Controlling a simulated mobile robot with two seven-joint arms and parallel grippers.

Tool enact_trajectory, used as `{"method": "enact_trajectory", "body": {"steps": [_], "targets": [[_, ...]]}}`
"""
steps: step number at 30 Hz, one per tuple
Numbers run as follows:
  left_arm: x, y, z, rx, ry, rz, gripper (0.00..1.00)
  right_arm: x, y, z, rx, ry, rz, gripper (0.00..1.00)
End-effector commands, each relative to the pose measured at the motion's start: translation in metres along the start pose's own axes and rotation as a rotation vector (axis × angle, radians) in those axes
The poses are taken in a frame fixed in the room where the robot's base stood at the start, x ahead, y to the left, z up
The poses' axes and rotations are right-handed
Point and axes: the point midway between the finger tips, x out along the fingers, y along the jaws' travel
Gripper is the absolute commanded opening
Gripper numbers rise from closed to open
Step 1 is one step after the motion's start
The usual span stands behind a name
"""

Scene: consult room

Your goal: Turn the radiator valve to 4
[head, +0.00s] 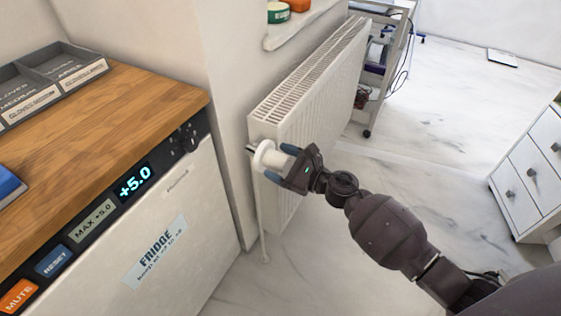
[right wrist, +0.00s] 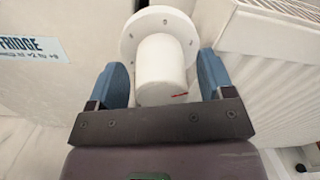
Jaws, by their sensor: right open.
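The white radiator valve (head: 270,158) sticks out at the near end of the white radiator (head: 308,100). It also shows in the right wrist view (right wrist: 160,65), as a round knob with a wider dotted collar behind it and a small red mark low on its right side. My right gripper (head: 281,167) is open, with its blue fingers on either side of the knob. In the right wrist view a gap shows between each finger and the knob. The valve's numbers cannot be read. My left gripper is not in view.
A fridge (head: 170,240) under a wooden worktop (head: 100,115) stands close to the left of the valve. A windowsill (head: 300,30) is above the radiator. A trolley (head: 375,70) stands behind it and a white drawer unit (head: 530,170) at right. The floor between is clear.

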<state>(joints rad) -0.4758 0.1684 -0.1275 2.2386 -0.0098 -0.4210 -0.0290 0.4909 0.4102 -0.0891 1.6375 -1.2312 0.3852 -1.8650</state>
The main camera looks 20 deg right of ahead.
Motion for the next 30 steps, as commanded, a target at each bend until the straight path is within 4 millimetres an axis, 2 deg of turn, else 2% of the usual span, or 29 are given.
{"method": "enact_trajectory", "body": {"steps": [6, 16, 23, 30], "targets": [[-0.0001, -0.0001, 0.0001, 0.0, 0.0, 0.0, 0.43, 0.0002, 0.0, 0.0001, 0.0, 0.0, 0.0, 0.75], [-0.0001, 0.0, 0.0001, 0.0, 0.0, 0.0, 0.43, 0.0001, 0.0, 0.0002, 0.001, -0.001, 0.0, 0.25], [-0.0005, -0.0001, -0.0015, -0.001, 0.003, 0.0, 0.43, 0.0001, -0.0003, 0.0008, 0.02, 0.0, 0.0, 0.25], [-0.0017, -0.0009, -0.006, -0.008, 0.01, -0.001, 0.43, 0.0004, -0.0014, 0.0026, 0.125, 0.001, 0.0, 0.25]]}}
